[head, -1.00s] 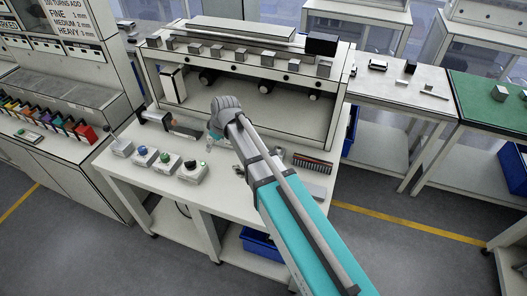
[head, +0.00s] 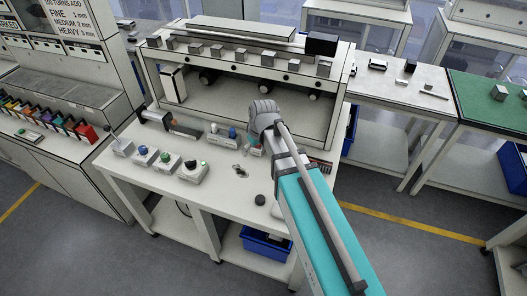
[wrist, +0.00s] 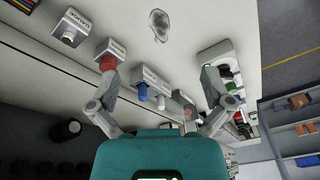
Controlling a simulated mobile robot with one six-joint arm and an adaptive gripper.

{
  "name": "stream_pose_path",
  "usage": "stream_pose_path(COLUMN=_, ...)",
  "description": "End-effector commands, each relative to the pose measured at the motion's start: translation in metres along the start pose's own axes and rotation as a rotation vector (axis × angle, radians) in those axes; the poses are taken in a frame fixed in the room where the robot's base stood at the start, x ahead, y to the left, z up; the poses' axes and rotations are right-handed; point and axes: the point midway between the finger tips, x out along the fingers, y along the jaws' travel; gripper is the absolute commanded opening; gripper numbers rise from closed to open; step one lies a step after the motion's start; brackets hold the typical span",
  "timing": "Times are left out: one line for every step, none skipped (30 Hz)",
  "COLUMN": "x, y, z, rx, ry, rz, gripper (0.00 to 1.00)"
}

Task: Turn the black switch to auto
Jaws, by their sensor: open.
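My gripper (wrist: 158,110) is open and empty, its two fingers spread wide. In the head view it (head: 257,145) is over the back row of small boxes on the white bench. A box with a red button (wrist: 108,62) is by the left finger in the wrist view. A front-row box with a black knob (head: 191,164) stands at the left in the head view. I cannot tell which knob is the black switch, nor its setting.
The raised cabinet (head: 280,105) stands behind. Some front bench surface is free.

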Motion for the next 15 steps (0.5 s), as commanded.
stream_pose_path(x=-0.002, y=0.003, z=0.007, rx=0.018, ry=-0.005, rz=0.004, gripper=1.00)
stream_pose_path(x=-0.003, y=0.005, z=0.010, rx=0.027, ry=-0.008, rz=0.006, gripper=1.00)
stream_pose_path(x=-0.003, y=0.007, z=0.013, rx=0.039, ry=-0.011, rz=0.008, gripper=1.00)
stream_pose_path(x=-0.004, y=0.009, z=0.015, rx=0.048, ry=-0.014, rz=0.010, gripper=1.00)
stream_pose_path(x=-0.005, y=0.011, z=0.018, rx=0.057, ry=-0.016, rz=0.011, gripper=1.00)
stream_pose_path(x=-0.005, y=0.013, z=0.020, rx=0.066, ry=-0.018, rz=0.013, gripper=1.00)
stream_pose_path(x=-0.006, y=0.014, z=0.022, rx=0.072, ry=-0.020, rz=0.014, gripper=1.00)
stream_pose_path(x=-0.006, y=0.015, z=0.024, rx=0.077, ry=-0.022, rz=0.015, gripper=1.00)
stream_pose_path(x=-0.006, y=0.016, z=0.025, rx=0.083, ry=-0.024, rz=0.016, gripper=1.00)
stream_pose_path(x=-0.007, y=0.017, z=0.026, rx=0.087, ry=-0.025, rz=0.017, gripper=1.00)
stream_pose_path(x=-0.007, y=0.017, z=0.027, rx=0.090, ry=-0.026, rz=0.017, gripper=1.00)
stream_pose_path(x=-0.007, y=0.018, z=0.028, rx=0.094, ry=-0.027, rz=0.018, gripper=1.00)
stream_pose_path(x=-0.007, y=0.018, z=0.028, rx=0.096, ry=-0.027, rz=0.018, gripper=1.00)
stream_pose_path(x=-0.007, y=0.018, z=0.029, rx=0.097, ry=-0.028, rz=0.018, gripper=1.00)
stream_pose_path(x=-0.007, y=0.018, z=0.029, rx=0.098, ry=-0.028, rz=0.018, gripper=1.00)
